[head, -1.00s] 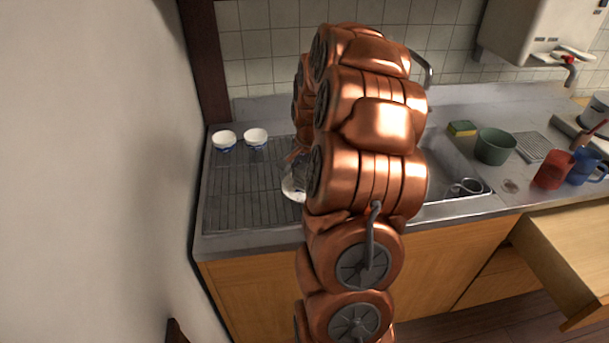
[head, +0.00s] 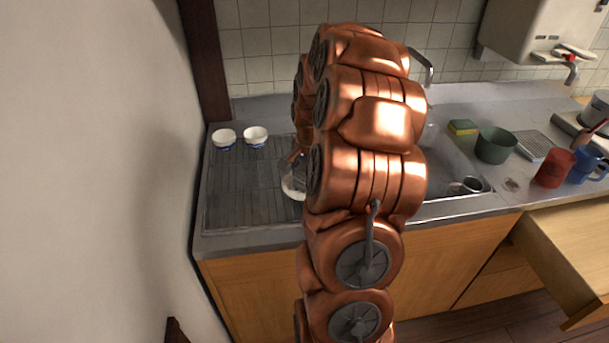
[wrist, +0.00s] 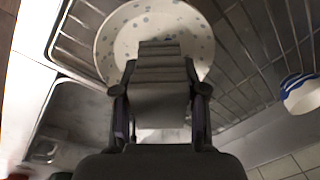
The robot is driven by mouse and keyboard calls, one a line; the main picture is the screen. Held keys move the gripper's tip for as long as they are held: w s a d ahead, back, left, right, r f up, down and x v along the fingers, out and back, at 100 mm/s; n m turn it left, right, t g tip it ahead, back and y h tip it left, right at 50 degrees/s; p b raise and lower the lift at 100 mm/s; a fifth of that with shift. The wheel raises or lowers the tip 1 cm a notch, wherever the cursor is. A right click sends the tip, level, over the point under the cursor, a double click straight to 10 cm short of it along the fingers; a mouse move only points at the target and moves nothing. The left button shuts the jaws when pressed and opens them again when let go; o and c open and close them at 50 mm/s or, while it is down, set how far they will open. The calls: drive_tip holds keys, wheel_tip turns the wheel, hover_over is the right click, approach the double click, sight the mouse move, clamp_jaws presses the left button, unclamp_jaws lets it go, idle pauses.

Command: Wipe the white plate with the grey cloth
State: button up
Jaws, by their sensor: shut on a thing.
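The white plate (wrist: 113,42), with grey spots, lies on the wire drying rack in the wrist view. A small white part of it (head: 292,187) shows left of my arm in the head view. My gripper (wrist: 160,92) is shut on the grey cloth (wrist: 161,75), a ribbed, folded-looking dark grey piece between the fingers. The cloth is over the plate and covers part of it. I cannot tell whether the two touch.
Two white and blue bowls (head: 224,138) (head: 256,137) stand at the rack's back left; one shows in the wrist view (wrist: 301,94). Right of the sink are a green tub (head: 495,146), a red cup (head: 555,167) and a blue mug (head: 586,166). The rack's left is free.

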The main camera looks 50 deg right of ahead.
drive_tip(key=shift+f, duration=0.4)
idle(0.3)
drive_tip(key=shift+w+a+f+n+b, duration=0.1)
drive_tip(key=shift+n+b, duration=0.5)
drive_tip(key=n, duration=0.2)
drive_tip(key=n+b, duration=0.1)
drive_tip(key=n, duration=0.2)
drive_tip(key=shift+a+n+y, duration=0.2)
drive_tip(key=shift+n+y, duration=0.1)
drive_tip(key=shift+y, duration=0.1)
